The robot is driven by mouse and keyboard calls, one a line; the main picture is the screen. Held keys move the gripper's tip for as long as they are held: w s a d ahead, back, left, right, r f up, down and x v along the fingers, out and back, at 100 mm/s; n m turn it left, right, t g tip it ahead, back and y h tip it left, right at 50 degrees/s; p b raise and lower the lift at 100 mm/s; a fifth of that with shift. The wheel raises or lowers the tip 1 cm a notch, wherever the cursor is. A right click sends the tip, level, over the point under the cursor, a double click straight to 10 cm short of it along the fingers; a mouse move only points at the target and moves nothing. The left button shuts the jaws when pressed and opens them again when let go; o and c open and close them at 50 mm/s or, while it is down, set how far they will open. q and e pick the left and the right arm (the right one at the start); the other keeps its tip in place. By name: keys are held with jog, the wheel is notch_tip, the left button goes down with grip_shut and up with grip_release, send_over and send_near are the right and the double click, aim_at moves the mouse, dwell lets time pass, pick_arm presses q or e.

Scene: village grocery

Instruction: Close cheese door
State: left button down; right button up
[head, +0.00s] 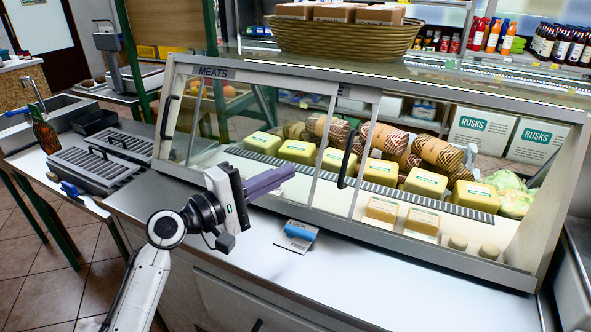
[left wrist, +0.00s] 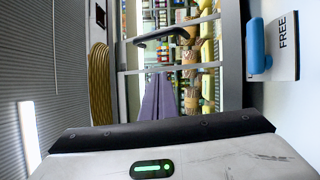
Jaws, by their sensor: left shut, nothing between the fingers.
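The glass-fronted display case (head: 455,235) stands on the white counter and holds yellow cheese blocks (head: 381,171) and patterned rolls. A sliding glass door with a black vertical handle (head: 348,160) is near its middle. Another black handle (head: 168,117) is at the left end, under a "MEATS" label. I cannot tell for certain how far either door stands open. My left gripper (head: 288,174) is shut and empty, in front of the glass and left of the middle handle. In the left wrist view its purple fingers (left wrist: 160,98) point toward the case, with a dark handle (left wrist: 165,36) beyond them.
A "FREE" card with a blue object (head: 299,230) lies on the counter below the gripper; it also shows in the left wrist view (left wrist: 283,47). A wicker basket (head: 340,40) sits on top of the case. Metal trays (head: 95,172) are at the left. The front counter is mostly clear.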

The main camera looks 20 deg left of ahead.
pick_arm(q)
jog(key=w+d+p, duration=0.2)
jog(key=w+d, duration=0.4)
jog(key=d, duration=0.1)
jog(key=shift+w+d+r, duration=0.15)
jog(key=shift+d+r, duration=0.05)
jog(key=shift+r, duration=0.05)
pick_arm(e)
jog(key=shift+s+d+r, duration=0.2)
jog(key=shift+s+r, duration=0.2)
jog(key=shift+r, duration=0.1)
